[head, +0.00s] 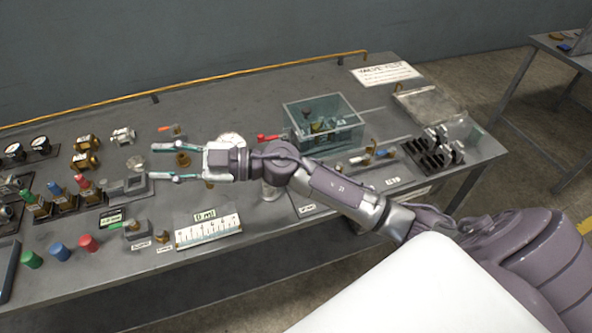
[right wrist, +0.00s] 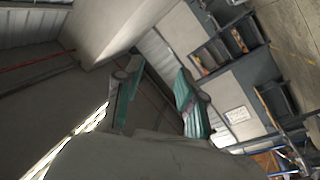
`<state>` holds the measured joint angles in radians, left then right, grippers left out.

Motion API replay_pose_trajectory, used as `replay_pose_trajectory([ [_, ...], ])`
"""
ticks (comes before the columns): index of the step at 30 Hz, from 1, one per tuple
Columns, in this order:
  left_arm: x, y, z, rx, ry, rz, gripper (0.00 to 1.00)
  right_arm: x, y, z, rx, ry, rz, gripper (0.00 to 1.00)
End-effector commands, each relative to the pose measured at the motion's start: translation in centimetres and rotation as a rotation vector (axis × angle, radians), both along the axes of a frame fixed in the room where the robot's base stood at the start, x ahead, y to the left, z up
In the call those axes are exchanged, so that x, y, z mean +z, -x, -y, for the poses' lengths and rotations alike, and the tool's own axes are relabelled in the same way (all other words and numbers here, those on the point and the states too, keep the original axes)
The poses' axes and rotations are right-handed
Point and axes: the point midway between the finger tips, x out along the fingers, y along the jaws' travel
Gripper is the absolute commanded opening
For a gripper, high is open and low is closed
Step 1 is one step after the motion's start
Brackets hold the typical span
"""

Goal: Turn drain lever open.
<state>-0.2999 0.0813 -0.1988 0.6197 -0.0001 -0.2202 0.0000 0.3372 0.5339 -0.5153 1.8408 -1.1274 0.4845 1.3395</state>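My right gripper (head: 152,162) reaches in from the right above the bench, its two teal fingers apart with nothing held between them. In the right wrist view the gripper (right wrist: 157,90) also shows spread, empty fingers, with the room beyond. A red lever handle (head: 267,137) lies behind my right wrist, left of the clear bin; its valve body is partly hidden by my arm. A small valve with an orange handle (head: 167,128) stands farther back. I cannot read which one is labelled drain. My left gripper is not in view.
The grey bench (head: 215,100) carries a clear bin (head: 323,124), brass fittings (head: 86,143), coloured-cap valves (head: 83,190), a white ruler card (head: 208,231) and a black slotted rack (head: 432,152). A yellow pipe (head: 255,70) runs along the back. The back middle of the bench is clear.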

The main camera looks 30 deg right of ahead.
Motion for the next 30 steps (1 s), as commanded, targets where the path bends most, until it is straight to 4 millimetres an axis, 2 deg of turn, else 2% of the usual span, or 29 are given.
replay_pose_trajectory([
  [2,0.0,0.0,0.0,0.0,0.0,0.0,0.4,-1.9,0.6,-0.1,0.161,0.215,-0.038,0.39],
  [5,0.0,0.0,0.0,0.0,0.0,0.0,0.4,-5.7,0.8,2.7,0.276,0.531,-0.187,0.39],
  [7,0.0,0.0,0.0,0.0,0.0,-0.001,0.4,-8.0,0.3,6.9,0.278,0.761,-0.334,0.39],
  [10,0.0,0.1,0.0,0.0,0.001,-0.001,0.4,-9.4,-0.5,14.3,0.175,1.041,-0.568,0.39],
  [12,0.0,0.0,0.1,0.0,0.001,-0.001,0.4,-9.2,-0.7,19.3,0.068,1.185,-0.72,0.39],
  [15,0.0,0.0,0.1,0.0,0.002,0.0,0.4,-8.2,-0.6,24.7,-0.083,1.313,-0.889,0.39],
  [16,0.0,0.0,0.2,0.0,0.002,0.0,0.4,-7.9,-0.5,25.8,-0.117,1.337,-0.925,0.39],
  [19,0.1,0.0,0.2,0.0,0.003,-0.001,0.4,-7.2,-0.2,28.0,-0.193,1.381,-1.001,0.39],
  [22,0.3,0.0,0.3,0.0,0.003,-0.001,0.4,-7.6,-0.1,28.6,-0.212,1.393,-1.024,0.39],
  [26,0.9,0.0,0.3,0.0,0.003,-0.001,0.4,-9.3,0.0,28.5,-0.207,1.392,-1.025,0.39],
  [30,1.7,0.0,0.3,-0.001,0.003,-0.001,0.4,-12.2,0.1,28.4,-0.203,1.391,-1.024,0.39],
])
